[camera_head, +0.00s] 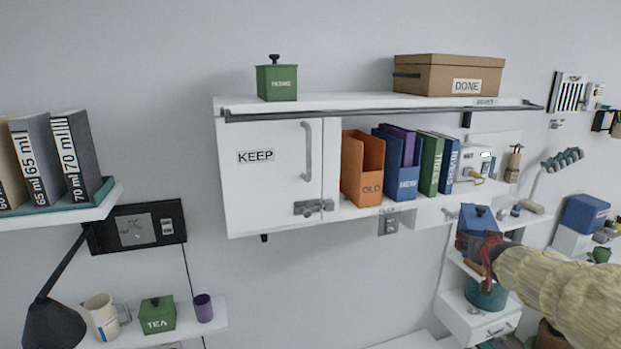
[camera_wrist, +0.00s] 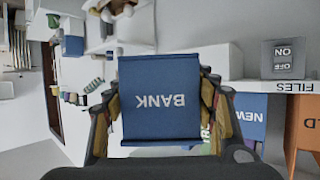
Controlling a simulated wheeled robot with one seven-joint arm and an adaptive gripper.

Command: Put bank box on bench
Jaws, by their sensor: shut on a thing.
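The bank box (camera_wrist: 160,100) is blue. Its BANK label appears upside down in the wrist view, between the two fingers of my gripper (camera_wrist: 158,112). My gripper is shut on it from both sides. My gripper (camera_head: 483,252) is partly hidden there by the box and the arm. I cannot tell for certain which white surface is the bench; a low white top (camera_head: 405,342) shows at the bottom edge.
A white cabinet (camera_head: 260,190) with blue and orange files (camera_head: 362,165) stands left of the box. A white drawer unit (camera_head: 475,318) with a teal pot (camera_head: 486,294) is close below. Another blue box (camera_head: 585,213) sits at right.

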